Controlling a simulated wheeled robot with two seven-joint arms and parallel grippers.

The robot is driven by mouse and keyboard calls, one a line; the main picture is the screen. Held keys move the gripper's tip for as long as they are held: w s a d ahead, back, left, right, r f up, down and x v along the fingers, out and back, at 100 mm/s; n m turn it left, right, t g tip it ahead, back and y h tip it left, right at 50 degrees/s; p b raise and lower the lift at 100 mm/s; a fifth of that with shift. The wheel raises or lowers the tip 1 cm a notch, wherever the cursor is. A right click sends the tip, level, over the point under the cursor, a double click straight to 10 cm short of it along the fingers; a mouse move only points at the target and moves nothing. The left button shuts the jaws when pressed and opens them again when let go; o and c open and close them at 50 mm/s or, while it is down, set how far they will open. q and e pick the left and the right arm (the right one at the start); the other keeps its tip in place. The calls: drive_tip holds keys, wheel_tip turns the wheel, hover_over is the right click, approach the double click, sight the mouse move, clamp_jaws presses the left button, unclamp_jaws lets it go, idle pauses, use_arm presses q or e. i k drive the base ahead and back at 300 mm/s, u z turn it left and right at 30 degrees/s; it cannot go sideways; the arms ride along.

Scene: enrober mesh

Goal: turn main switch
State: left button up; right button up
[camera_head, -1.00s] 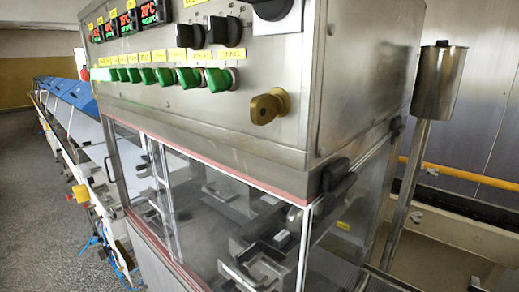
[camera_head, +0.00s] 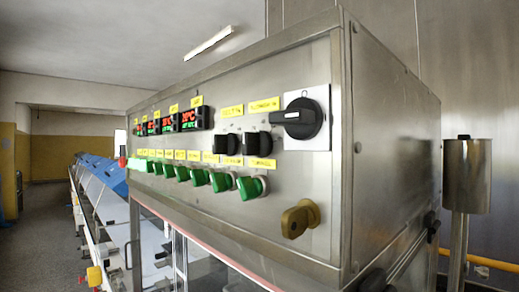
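The main switch (camera_head: 299,118) appears to be the large black rotary knob on a white square plate, at the upper right of the steel control panel's front face. Its handle lies roughly level and points left. A brass-coloured knob (camera_head: 300,219) sits below it on the same face. Neither of my grippers is in view, and nothing touches the switch.
The panel (camera_head: 320,70) also carries several green knobs (camera_head: 250,187), two smaller black knobs (camera_head: 257,143) and lit temperature displays (camera_head: 188,119). A steel cylinder on a post (camera_head: 467,176) stands at the right. A long conveyor line (camera_head: 100,185) recedes at the left beside open floor.

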sight(303, 119)
drive_tip(key=u, duration=0.55)
drive_tip(key=k, duration=1.5)
drive_tip(key=z, duration=0.6)
